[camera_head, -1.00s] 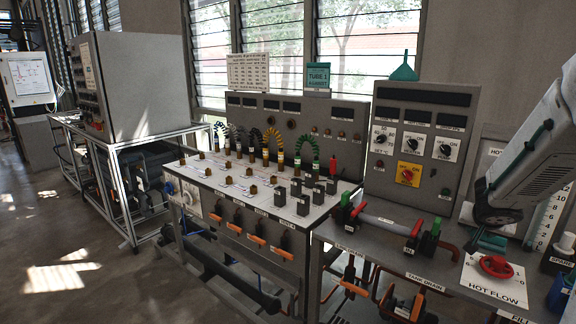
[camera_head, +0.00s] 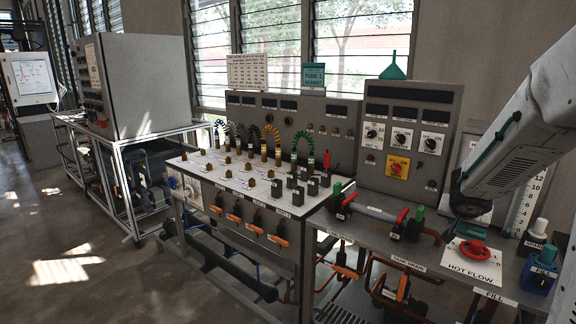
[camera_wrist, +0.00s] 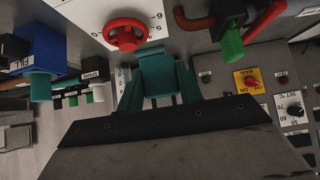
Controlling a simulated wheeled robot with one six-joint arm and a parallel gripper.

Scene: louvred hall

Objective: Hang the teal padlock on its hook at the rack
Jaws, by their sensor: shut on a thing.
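My gripper (camera_wrist: 160,92) is shut on a teal block-like thing, which I take to be the teal padlock (camera_wrist: 158,72), in the wrist view. Teal fingers flank it on both sides.
The red handwheel stands on a HOT FLOW plate. Green-and-red valve handles (camera_head: 417,218) and a control panel (camera_head: 410,135) are to its left, a blue FILL block (camera_head: 539,274) to its right. A bench (camera_head: 190,172) with coiled hoses stands further left. Open floor lies front left.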

